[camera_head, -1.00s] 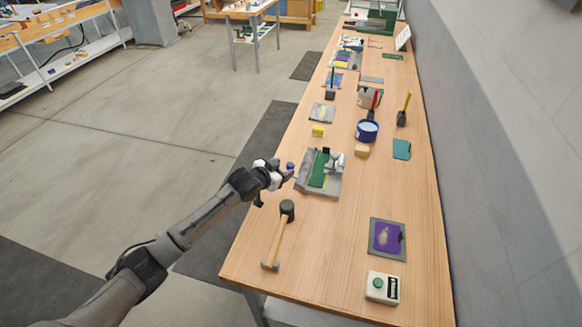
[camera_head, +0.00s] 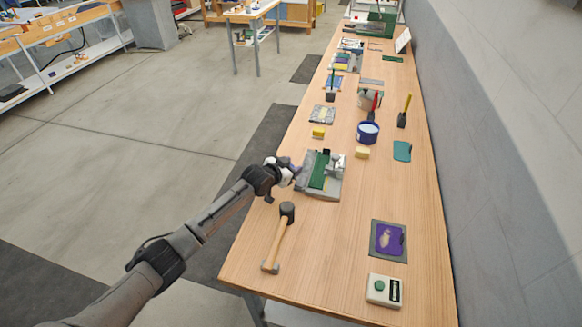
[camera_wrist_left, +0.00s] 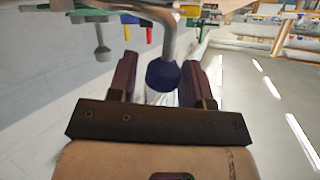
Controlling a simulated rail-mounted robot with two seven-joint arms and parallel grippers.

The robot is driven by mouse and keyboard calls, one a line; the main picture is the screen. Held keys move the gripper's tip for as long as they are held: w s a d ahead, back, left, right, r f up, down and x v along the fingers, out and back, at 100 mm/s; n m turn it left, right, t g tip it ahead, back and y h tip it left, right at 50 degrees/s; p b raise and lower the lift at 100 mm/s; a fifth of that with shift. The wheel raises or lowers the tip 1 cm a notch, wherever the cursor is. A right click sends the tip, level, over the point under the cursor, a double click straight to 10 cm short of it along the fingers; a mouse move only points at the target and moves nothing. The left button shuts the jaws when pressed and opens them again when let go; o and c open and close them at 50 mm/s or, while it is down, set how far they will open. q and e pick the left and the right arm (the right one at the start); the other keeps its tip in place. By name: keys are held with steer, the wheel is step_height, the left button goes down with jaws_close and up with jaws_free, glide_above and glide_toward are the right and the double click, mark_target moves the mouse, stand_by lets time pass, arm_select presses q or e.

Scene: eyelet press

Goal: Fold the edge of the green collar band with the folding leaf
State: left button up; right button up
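The green collar band (camera_head: 319,170) lies as a dark green strip in a grey fixture (camera_head: 322,194) near the table's left edge. A grey plate beside its left side may be the folding leaf; I cannot tell for sure. My left gripper (camera_head: 294,170) is at the fixture's left side. In the left wrist view, a blue ball knob (camera_wrist_left: 163,74) on a bent grey rod sits between the fingers of my left gripper (camera_wrist_left: 158,82). The fingers are apart, with a gap visible on the knob's left; the right finger is very close to it. My right gripper is not in view.
A mallet (camera_head: 279,242) lies in front of the fixture. A purple pad on a grey plate (camera_head: 402,255) and a box with a green button (camera_head: 383,289) are at the front right. A yellow block (camera_head: 362,153) and blue tub (camera_head: 367,133) stand behind. Bare wood lies right of the fixture.

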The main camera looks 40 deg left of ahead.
arm_select(q)
jaws_close()
steer(key=shift+r, duration=0.1)
stand_by(0.7)
